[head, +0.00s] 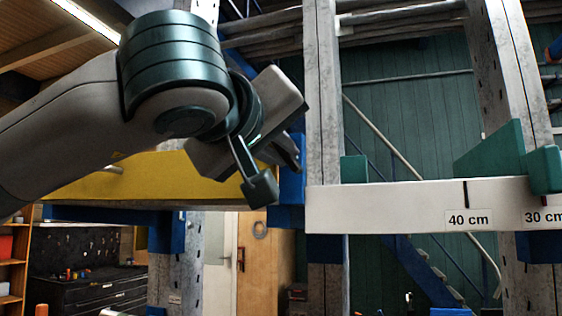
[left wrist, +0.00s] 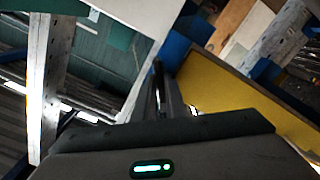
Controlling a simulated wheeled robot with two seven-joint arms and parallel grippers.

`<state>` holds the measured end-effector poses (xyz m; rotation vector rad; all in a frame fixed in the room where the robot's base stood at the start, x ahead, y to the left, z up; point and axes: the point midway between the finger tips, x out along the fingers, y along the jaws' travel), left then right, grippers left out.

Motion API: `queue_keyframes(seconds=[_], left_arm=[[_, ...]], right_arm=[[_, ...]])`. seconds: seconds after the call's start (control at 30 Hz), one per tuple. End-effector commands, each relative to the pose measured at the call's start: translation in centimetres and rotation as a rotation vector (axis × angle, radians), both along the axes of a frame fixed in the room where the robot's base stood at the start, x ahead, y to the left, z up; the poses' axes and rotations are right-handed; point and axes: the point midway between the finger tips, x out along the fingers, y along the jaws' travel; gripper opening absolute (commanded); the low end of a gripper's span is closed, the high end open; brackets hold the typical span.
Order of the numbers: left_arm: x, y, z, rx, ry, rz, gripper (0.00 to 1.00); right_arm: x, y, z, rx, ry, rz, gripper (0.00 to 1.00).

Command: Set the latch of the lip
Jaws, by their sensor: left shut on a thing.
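My left gripper (head: 272,172) comes in from the left in the head view, in front of the right end of the yellow beam (head: 130,178). In the left wrist view its narrow dark fingers (left wrist: 160,92) are close together, pointing toward a blue part (left wrist: 183,40) beside the yellow beam. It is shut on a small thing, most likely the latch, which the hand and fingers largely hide. The blue bracket (head: 290,200) shows just behind the fingertips. The white board (head: 385,207) with a 40 cm mark starts right of it.
A grey post (head: 323,110) stands right behind the gripper, and another (head: 515,70) stands farther right. Green blocks (head: 354,169) (head: 490,150) sit at the white board's top edge. A dark workbench (head: 85,285) stands low at the left. Space below the beam is open.

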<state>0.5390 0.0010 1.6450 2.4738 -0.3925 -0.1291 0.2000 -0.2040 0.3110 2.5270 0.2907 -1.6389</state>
Motion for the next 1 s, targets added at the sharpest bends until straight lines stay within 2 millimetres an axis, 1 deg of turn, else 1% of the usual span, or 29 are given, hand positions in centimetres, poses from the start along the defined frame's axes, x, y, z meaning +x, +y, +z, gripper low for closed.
queue_keyframes(seconds=[0.03,0.2,0.5,0.7,0.83,1.0], left_arm=[[0.0,0.0,-0.3,0.045,-0.010,0.002,0.00],[0.0,0.0,-0.2,0.200,-0.059,0.001,0.00],[0.0,-0.1,-0.2,0.448,-0.140,-0.001,0.00],[0.1,0.0,-0.2,0.559,-0.175,-0.001,0.00],[0.1,0.0,-0.3,0.601,-0.189,-0.001,0.00],[0.1,-0.1,-0.3,0.626,-0.196,-0.002,0.00]], right_arm=[[0.3,0.2,0.0,0.003,-0.009,0.000,0.31],[1.1,0.5,0.2,0.008,-0.029,0.001,0.31],[1.1,0.5,0.4,0.009,-0.030,0.001,0.31],[0.6,0.3,0.2,0.006,-0.016,0.001,0.31],[-0.1,0.2,-0.1,0.002,-0.002,0.001,0.31],[-0.3,0.1,-0.1,0.001,0.002,0.001,0.31]])
